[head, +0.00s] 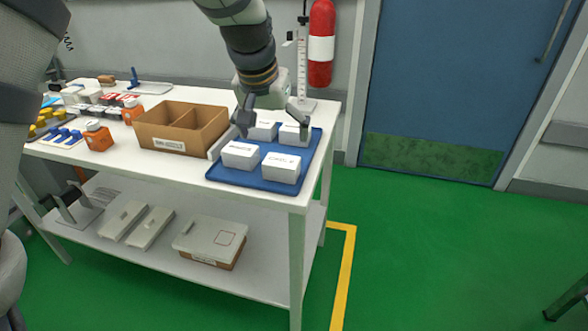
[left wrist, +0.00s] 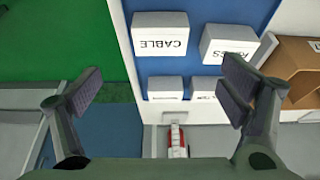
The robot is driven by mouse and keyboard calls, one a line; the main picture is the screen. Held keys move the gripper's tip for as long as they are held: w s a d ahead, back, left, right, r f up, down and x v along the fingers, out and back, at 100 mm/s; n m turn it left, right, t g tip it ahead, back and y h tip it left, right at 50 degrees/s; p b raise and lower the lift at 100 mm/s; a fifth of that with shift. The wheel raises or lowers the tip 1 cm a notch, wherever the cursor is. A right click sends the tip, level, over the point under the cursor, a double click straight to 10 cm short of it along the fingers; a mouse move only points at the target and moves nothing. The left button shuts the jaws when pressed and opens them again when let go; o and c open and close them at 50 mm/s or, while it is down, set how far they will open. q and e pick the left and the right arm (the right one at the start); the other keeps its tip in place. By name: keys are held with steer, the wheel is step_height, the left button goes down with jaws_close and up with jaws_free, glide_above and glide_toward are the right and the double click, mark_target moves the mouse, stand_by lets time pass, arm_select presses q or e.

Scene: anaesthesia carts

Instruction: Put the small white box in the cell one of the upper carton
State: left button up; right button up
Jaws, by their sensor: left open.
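Several small white boxes stand on a blue tray (head: 217,172): front left (head: 240,155), front right (head: 281,168), back left (head: 263,131) and back right (head: 293,133). In the left wrist view, one white box (left wrist: 160,34) reads "CABLE"; another (left wrist: 228,44) stands beside it. The open brown carton (head: 168,145) stands on the tabletop left of the tray, split by a divider into two cells; it shows partly in the left wrist view (left wrist: 291,55). My left gripper (head: 272,114) is open and empty, fingers pointing down over the tray's back boxes. My right gripper is out of view.
Orange-and-white bottles (head: 98,137) and trays of small items stand left of the carton. The lower shelf (head: 160,258) holds a lidded box (head: 210,241) and flat pale cases. A red extinguisher (head: 321,45) hangs on the wall behind.

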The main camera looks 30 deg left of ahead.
mark_target(282, 160)
arm_select(q)
steer(key=b+x, duration=0.1)
steer(key=x, duration=0.5)
steer(key=shift+d+f, duration=0.1)
steer(key=shift+f, duration=0.2)
steer(key=x, duration=0.5)
steer(key=shift+w+f+b, duration=0.1)
steer(key=shift+f+b, duration=0.15)
steer(key=shift+b, duration=0.1)
steer(key=shift+w+f, duration=0.1)
steer(key=shift+w, duration=0.05)
steer(key=shift+c, duration=1.1)
steer(key=c, duration=1.2)
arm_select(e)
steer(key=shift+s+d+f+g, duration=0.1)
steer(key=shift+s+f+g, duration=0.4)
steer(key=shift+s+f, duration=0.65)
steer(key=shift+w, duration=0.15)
